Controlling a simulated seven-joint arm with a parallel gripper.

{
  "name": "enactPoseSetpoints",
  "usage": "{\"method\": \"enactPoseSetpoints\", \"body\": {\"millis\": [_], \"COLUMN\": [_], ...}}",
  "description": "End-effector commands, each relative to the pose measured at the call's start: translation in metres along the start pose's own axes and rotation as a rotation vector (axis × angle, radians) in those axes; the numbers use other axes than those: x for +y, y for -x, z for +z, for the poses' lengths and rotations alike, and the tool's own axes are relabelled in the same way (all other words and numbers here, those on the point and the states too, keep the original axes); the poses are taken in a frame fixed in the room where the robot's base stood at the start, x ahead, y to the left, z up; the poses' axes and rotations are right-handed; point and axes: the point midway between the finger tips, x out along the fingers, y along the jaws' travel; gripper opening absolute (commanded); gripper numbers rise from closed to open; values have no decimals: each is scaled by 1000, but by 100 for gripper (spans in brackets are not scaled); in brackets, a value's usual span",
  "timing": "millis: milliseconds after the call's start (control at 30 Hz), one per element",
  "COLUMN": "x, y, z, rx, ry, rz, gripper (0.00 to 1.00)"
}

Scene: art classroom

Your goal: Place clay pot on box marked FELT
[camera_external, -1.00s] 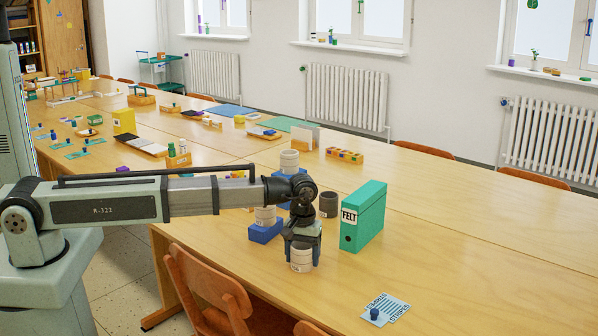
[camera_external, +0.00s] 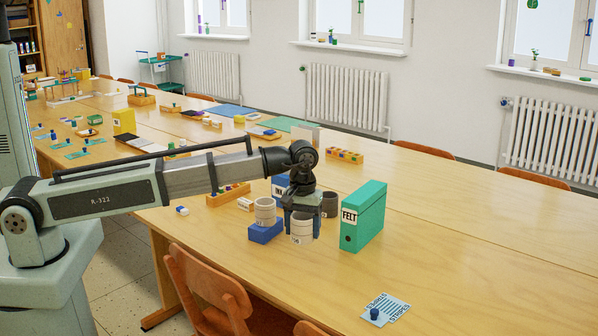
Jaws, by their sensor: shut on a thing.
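The teal box marked FELT (camera_external: 370,218) stands upright on the table, its label facing left-front. My gripper (camera_external: 302,238) points down, just left of this box, shut on a pale cream clay pot (camera_external: 301,228). The pot is upright, held in front of the box's left side and apart from it in the picture. Its label is too small to read. A dark grey pot (camera_external: 330,203) stands behind my gripper, partly hidden.
Another blue box (camera_external: 280,187) is partly hidden behind my arm. Orange trays (camera_external: 229,194) lie to the left and one (camera_external: 344,156) farther back. A STRIPES card (camera_external: 386,309) lies at the front right. The table right of the FELT box is clear. Chairs (camera_external: 208,295) line the front.

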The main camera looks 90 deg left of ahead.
Motion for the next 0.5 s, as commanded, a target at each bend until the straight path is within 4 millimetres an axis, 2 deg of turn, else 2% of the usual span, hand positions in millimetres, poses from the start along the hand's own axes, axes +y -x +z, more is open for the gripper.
{"method": "enactPoseSetpoints", "body": {"millis": [167,267,500], "x": [-5,-3,46], "y": [13,32,89], "z": [-10,-33,-108], "rx": [1,1,1], "ry": [16,42,88], "rz": [1,2,2], "gripper": [35,35,35]}}
